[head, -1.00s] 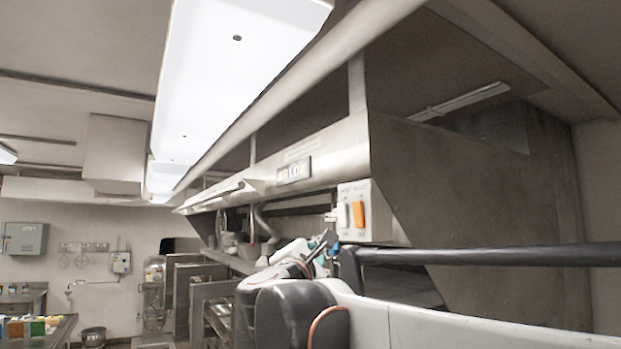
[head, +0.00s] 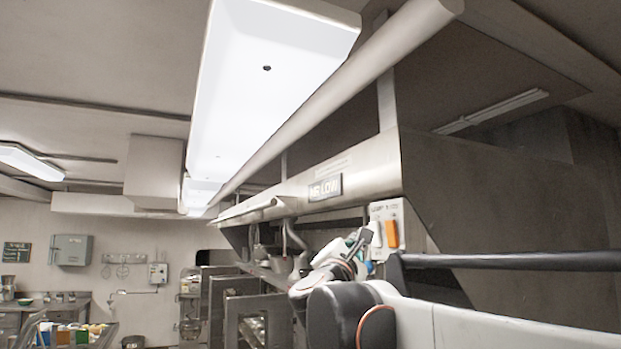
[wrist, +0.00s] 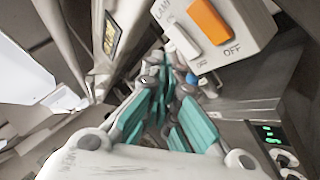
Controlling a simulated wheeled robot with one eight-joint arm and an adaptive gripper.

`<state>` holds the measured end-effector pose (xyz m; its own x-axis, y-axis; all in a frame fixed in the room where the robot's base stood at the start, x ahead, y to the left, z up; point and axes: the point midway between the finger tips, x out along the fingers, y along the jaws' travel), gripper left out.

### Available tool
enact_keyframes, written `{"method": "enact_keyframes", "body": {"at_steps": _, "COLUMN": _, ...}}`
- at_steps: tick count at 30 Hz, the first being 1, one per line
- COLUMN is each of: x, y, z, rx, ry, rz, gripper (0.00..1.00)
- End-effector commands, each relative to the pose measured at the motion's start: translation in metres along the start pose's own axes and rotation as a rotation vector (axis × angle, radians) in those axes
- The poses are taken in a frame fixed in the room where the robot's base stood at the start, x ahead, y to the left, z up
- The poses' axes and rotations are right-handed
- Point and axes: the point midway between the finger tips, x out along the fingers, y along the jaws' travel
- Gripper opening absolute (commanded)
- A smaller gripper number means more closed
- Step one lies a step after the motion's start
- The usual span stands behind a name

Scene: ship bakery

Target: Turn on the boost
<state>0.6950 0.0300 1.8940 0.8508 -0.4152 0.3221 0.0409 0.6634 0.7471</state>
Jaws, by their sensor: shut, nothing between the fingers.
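A pale switch box (head: 385,212) hangs at the near end of the steel hood. It carries an orange rocker switch (head: 391,234) and a white rocker switch (head: 377,233) to its left. In the wrist view the orange rocker (wrist: 208,20) and white rocker (wrist: 181,40) are close, with "OFF" below the orange one and "LAMP" by the white one. A boost label is not readable. My gripper (wrist: 170,78), with teal finger pads, is shut and empty, below and left of the switches. In the head view my gripper (head: 366,238) is beside the box's left edge; contact cannot be told.
The hood (head: 345,180) with a dark "LOW" sign (head: 325,187) runs above and left of the box. A shelf with pots (head: 278,265) lies beneath it. A panel with green digits (wrist: 268,135) shows at the lower right in the wrist view.

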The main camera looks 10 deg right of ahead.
Motion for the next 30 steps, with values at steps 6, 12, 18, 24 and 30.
{"method": "enact_keyframes", "body": {"at_steps": 6, "x": 0.022, "y": -0.016, "z": 0.016, "rx": -0.001, "ry": -0.003, "rz": -0.002, "gripper": 0.0}}
{"method": "enact_keyframes", "body": {"at_steps": 12, "x": 0.036, "y": -0.025, "z": 0.025, "rx": 0.001, "ry": -0.002, "rz": -0.002, "gripper": 0.0}}
{"method": "enact_keyframes", "body": {"at_steps": 18, "x": 0.042, "y": -0.03, "z": 0.03, "rx": 0.0, "ry": 0.0, "rz": -0.001, "gripper": 0.0}}
{"method": "enact_keyframes", "body": {"at_steps": 24, "x": 0.043, "y": -0.031, "z": 0.03, "rx": 0.0, "ry": 0.0, "rz": -0.001, "gripper": 0.0}}
{"method": "enact_keyframes", "body": {"at_steps": 30, "x": 0.042, "y": -0.031, "z": 0.03, "rx": 0.0, "ry": 0.0, "rz": -0.001, "gripper": 0.0}}
